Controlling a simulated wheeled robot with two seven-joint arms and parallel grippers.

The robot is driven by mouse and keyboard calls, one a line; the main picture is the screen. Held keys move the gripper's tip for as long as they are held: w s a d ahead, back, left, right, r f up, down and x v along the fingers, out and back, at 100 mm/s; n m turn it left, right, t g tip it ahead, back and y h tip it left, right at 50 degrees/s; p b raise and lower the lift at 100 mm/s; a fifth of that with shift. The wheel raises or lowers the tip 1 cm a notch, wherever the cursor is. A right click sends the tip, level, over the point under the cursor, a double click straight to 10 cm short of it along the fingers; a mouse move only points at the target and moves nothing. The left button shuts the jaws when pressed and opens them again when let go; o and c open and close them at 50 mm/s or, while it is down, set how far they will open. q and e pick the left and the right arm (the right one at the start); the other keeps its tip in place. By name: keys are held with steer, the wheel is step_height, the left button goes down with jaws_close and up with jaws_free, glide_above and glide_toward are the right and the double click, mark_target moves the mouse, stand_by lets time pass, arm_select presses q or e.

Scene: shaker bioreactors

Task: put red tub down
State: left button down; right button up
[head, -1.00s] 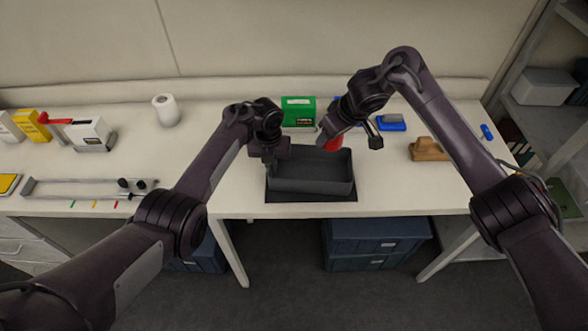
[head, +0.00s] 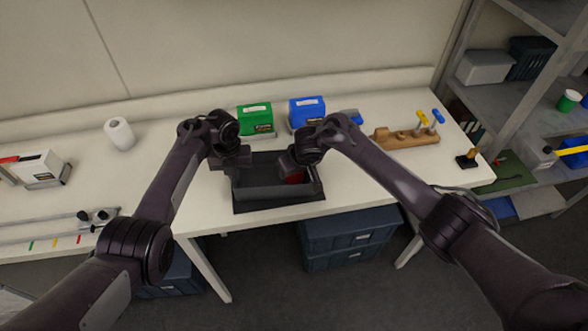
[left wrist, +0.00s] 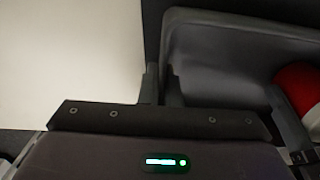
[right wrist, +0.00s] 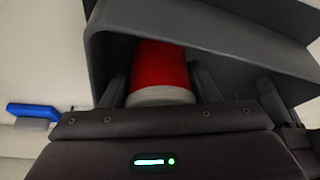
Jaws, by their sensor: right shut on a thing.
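The red tub (head: 294,178) is inside the right part of a dark grey open box (head: 275,195) on the bench. My right gripper (head: 291,170) is shut on the tub. In the right wrist view the red tub (right wrist: 160,70), with a pale end band, sits between my two fingers, within the box walls (right wrist: 190,28). I cannot tell whether it touches the box floor. My left gripper (head: 236,170) is at the box's left side. In the left wrist view its fingers (left wrist: 161,88) are close together by the box wall; their hold is unclear.
Behind stand a green box (head: 255,120) and a blue box (head: 307,110). A wooden block (head: 405,138) is at right, a white roll (head: 119,134) at left. Bench between roll and box is clear.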

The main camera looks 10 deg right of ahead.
steer(key=shift+f, duration=0.15)
steer(key=o, duration=0.7)
steer(key=shift+o, duration=0.2)
steer(key=v, duration=1.2)
steer(key=shift+s, duration=0.1)
arm_select(q)
steer(key=c, duration=1.6)
jaws_free()
steer(key=shift+o, duration=0.2)
